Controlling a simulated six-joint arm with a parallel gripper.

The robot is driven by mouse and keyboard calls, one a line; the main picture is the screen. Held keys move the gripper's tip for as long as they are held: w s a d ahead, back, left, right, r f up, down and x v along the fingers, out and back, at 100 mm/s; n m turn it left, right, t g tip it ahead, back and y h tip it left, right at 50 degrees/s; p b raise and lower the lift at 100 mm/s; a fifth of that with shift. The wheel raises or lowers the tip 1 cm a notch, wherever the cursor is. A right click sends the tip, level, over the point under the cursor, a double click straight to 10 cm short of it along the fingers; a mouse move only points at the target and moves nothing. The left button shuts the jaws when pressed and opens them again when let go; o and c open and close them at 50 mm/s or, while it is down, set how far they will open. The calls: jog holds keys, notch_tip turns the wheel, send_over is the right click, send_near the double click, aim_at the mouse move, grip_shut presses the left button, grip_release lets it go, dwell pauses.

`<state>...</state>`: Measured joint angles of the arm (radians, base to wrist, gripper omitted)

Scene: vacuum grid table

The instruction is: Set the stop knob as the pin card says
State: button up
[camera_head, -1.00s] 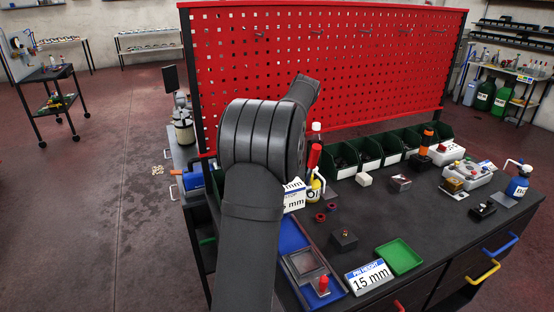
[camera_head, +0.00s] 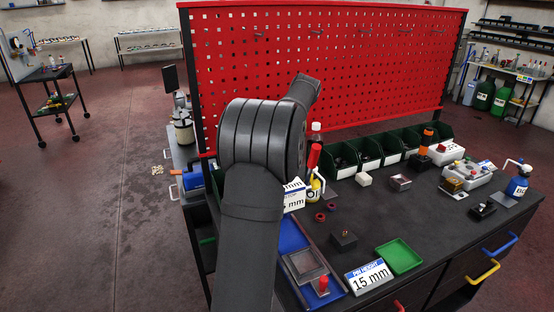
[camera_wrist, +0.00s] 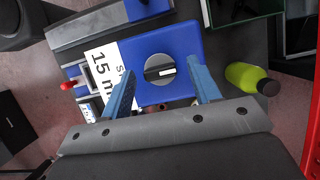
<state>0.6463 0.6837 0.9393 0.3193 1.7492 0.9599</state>
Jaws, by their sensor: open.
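The pin card (camera_head: 368,277) stands at the front of the table and reads "PIN HEIGHT 15 mm". The stop knob (camera_wrist: 159,58) is a round grey dial with a dark bar and a white mark, on a blue block (camera_wrist: 183,40), seen in the wrist view. The white mark points to the right. My gripper (camera_wrist: 160,70) is open, with its two blue fingers on either side of the knob and nothing held. I cannot tell how high the fingertips are above it. A white card (camera_wrist: 100,60) left of the block reads "15 m", partly covered. My arm hides the knob in the head view.
A yellow-green bottle (camera_wrist: 243,77) with a dark cap is close to the right finger. A blue tray (camera_head: 291,232) with a metal plate and a green tray (camera_head: 399,256) are at the front. Green bins (camera_head: 370,151) line the back. A red pegboard (camera_head: 330,70) rises behind.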

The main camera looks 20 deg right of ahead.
jog(key=v, duration=0.7)
jog(key=shift+r, duration=0.15)
jog(key=shift+x, duration=3.75)
jog(key=shift+d+r, duration=0.1)
jog(key=shift+r, duration=0.05)
